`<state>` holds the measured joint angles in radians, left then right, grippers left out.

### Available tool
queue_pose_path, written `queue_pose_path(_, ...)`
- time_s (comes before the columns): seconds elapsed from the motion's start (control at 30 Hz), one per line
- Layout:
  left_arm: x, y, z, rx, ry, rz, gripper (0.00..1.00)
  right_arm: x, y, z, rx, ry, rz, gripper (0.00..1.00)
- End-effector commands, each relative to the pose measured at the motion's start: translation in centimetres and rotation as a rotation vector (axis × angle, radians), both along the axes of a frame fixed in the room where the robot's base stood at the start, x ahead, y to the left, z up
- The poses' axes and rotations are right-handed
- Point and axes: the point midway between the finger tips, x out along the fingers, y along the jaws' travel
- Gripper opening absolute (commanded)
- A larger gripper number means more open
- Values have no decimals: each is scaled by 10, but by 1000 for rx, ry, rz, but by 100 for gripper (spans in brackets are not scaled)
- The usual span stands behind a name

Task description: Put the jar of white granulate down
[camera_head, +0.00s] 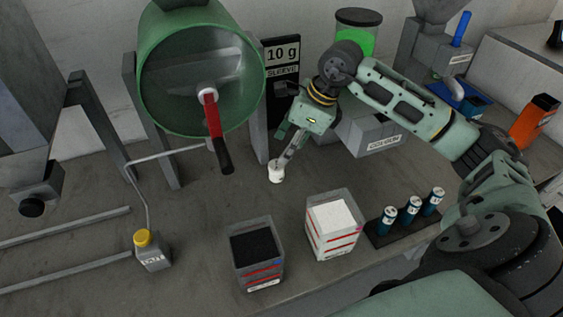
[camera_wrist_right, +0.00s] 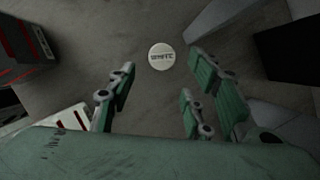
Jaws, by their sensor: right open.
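A small white jar (camera_head: 276,173) stands upright on the grey worktop in the middle of the head view. In the right wrist view its round white lid (camera_wrist_right: 160,56) faces me and carries dark lettering, which seems to read "WHITE". My right gripper (camera_head: 287,153) is just above and behind the jar, pointing down. In the right wrist view its fingers (camera_wrist_right: 160,80) are spread apart with nothing between them, and the lid shows beyond their tips. In the head view the fingertips come close to the jar's top; I cannot tell whether they touch it. My left gripper is not in view.
Open bins of black granulate (camera_head: 255,247) and white granulate (camera_head: 334,216) stand at the front. A rack (camera_head: 397,234) of blue cylinders is to their right. A green drum (camera_head: 187,75) with a red-handled crank stands behind left.

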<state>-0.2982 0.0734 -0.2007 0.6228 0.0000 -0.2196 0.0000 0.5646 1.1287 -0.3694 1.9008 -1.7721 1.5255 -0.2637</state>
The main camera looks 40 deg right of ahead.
Motion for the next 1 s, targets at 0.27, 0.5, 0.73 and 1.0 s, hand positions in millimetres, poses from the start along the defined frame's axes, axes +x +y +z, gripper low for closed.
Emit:
queue_pose_path(0.27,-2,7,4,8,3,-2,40,5,8,-21,19,12,-29,46)
queue_pose_path(0.5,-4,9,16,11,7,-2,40,13,16,-51,19,13,-27,46)
queue_pose_path(0.73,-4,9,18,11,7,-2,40,20,20,-72,15,8,-28,46)
queue_pose_path(1.0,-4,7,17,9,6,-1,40,20,19,-73,14,8,-28,40)
